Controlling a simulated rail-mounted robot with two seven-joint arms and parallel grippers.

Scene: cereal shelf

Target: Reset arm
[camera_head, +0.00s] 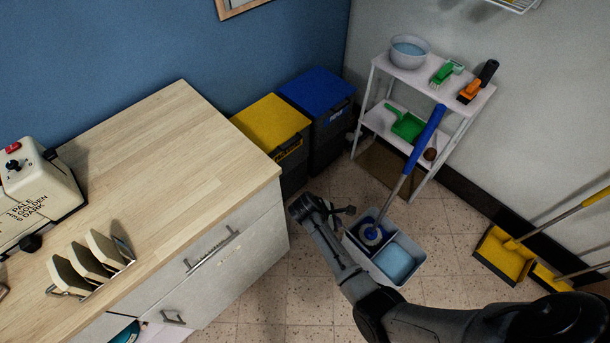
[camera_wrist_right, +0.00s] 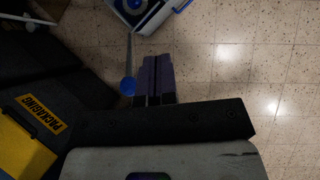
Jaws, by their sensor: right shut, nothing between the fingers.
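My right arm reaches in from the lower right in the camera_head view. Its dark gripper (camera_head: 345,210) is near the right end of the wooden counter, over the floor by the mop bucket. In the camera_wrist_right view the two fingers (camera_wrist_right: 154,78) lie together, shut, with nothing between them. The blue end of the mop handle (camera_wrist_right: 128,86) shows just left of the fingers in that view; I cannot tell whether it is close in depth. My left gripper is in neither view.
The counter (camera_head: 200,150) holds a toaster (camera_head: 35,190) and a toast rack (camera_head: 92,265). Yellow-lidded (camera_head: 270,122) and blue-lidded (camera_head: 318,92) bins stand behind. The mop bucket (camera_head: 368,265), white shelf (camera_head: 435,85) and yellow dustpan (camera_head: 500,255) stand around tiled floor.

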